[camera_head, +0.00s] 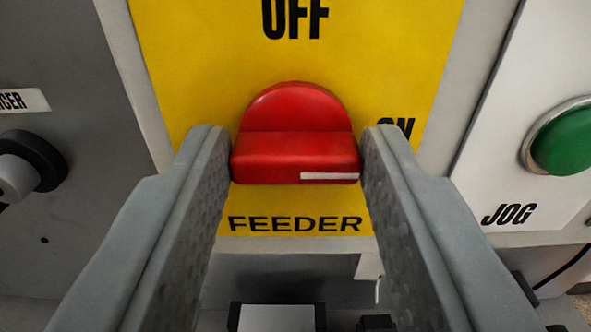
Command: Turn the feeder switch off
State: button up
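The feeder switch is a red rotary handle (296,152) with a rounded back and a raised bar across it. The bar lies level, and the white mark on it is at its right end, toward the partly hidden ON label (396,129). The OFF label (295,17) is above the handle and the FEEDER label (295,224) below it, on a yellow plate (200,60). My gripper (296,160) has one finger at each end of the bar. Both fingers appear to touch it, with no gap visible. The right finger covers part of the ON label.
A green JOG button (562,138) sits on a white plate at the right. A black and grey knob (30,165) stands out from the grey panel at the left, under a partly cut-off label (20,101). Dark and light box shapes (277,317) show below the panel.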

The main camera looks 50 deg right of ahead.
jog(key=c, duration=0.4)
jog(key=shift+o, duration=0.2)
jog(key=n, duration=0.3)
jog(key=shift+n, duration=0.4)
jog(key=n, duration=0.4)
jog(key=shift+w+a+n, duration=0.1)
jog(key=shift+w+n, duration=0.05)
jog(key=shift+n, duration=0.15)
jog(key=n, duration=0.4)
jog(key=shift+f, duration=0.15)
jog(key=shift+f+n, duration=0.1)
jog(key=shift+n, duration=2.7)
